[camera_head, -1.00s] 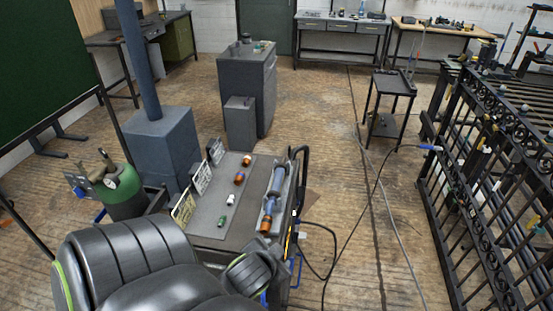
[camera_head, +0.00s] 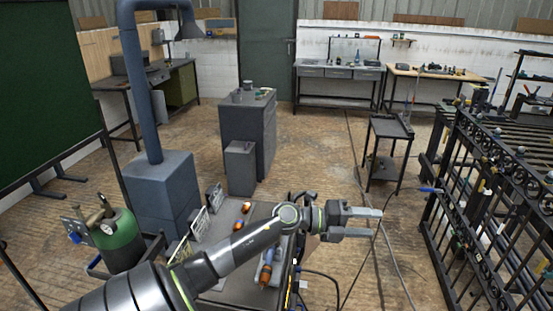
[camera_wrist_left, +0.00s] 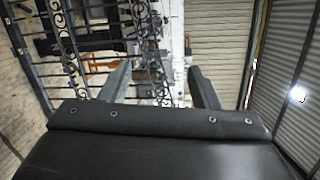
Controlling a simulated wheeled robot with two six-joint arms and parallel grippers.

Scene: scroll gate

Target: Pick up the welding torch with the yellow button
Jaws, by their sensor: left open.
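My left gripper (camera_head: 374,222) reaches out to the right past the cart, open and empty. In the left wrist view, its two fingers (camera_wrist_left: 161,86) stand apart with nothing between them. A slim blue-handled tool (camera_head: 428,190) on a dark cable is beside the black gate, right of and beyond my gripper. It may be a welding torch; it is too small to make out a button. On the cart, orange-ended tool parts (camera_head: 246,207) and a larger orange-ended cylinder (camera_head: 265,272) lie partly behind my arm. No yellow button can be made out. My right gripper is out of view.
The black iron gate (camera_head: 490,210) stands at the right. A small black stand (camera_head: 386,155) is beyond my gripper. A grey cabinet (camera_head: 248,135) and a green gas cylinder (camera_head: 117,237) stand left. Cables cross the open floor between cart and gate.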

